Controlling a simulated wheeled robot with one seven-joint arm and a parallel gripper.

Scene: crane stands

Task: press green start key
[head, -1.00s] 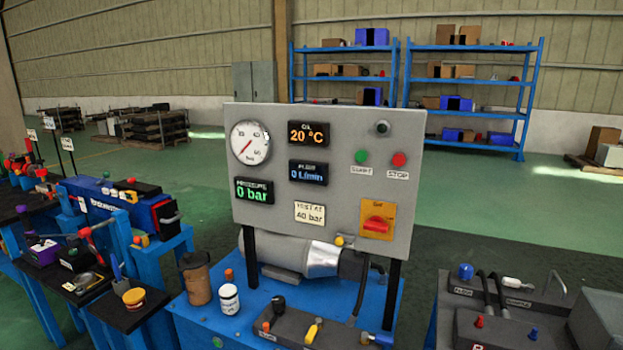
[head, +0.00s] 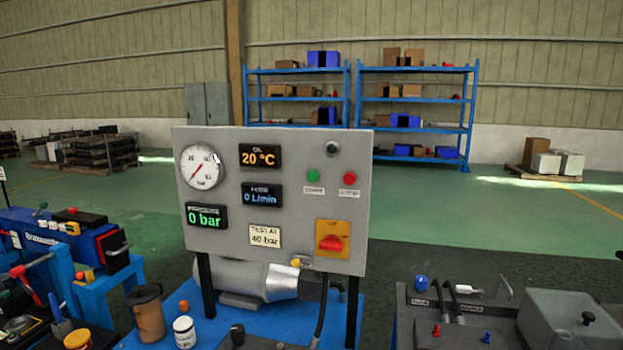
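The green start key (head: 313,176) is a small round button in the upper right of a grey control panel (head: 300,222). A small label sits just under it. A red stop button (head: 349,178) is to its right. Below them is a red rotary switch (head: 331,243) on a yellow plate. The displays show 20 °C, 0 L/min and 0 bar. A white round gauge (head: 201,166) is at the panel's upper left. My gripper is not in view.
The panel stands on posts over a blue bench (head: 262,310) with a motor (head: 245,277), a brown container (head: 147,312) and a white jar (head: 184,332). A grey unit (head: 570,318) stands at right. Blue shelves (head: 360,110) stand far behind, across open green floor.

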